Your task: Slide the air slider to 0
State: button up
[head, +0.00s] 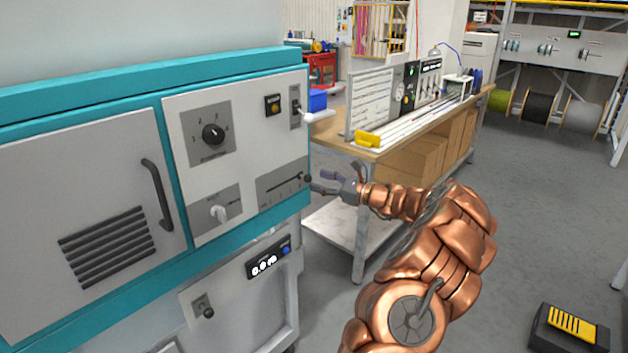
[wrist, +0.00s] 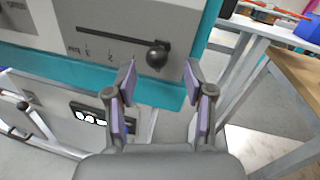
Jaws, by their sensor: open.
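The air slider (head: 282,186) is a dark straight slot on a grey plate, at the lower right of the white panel on the teal machine. Its round black knob (head: 306,179) sits at the right end of the slot. In the wrist view the knob (wrist: 157,56) stands out from the slot (wrist: 115,40), with scale numbers below it. My gripper (head: 326,182) is just right of the knob in the head view. In the wrist view my gripper (wrist: 160,80) is open, its two fingers apart either side of the knob, with nothing held.
A rotary dial (head: 213,135), a pale knob (head: 219,213) and a lever switch (head: 296,112) share the panel. A workbench (head: 375,151) stands behind my arm. Floor at the right is mostly clear, with a black and yellow pedal (head: 571,326).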

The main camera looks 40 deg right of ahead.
jog(key=v, duration=0.8)
jog(key=shift+s+d, duration=0.15)
jog(key=shift+s, duration=0.1)
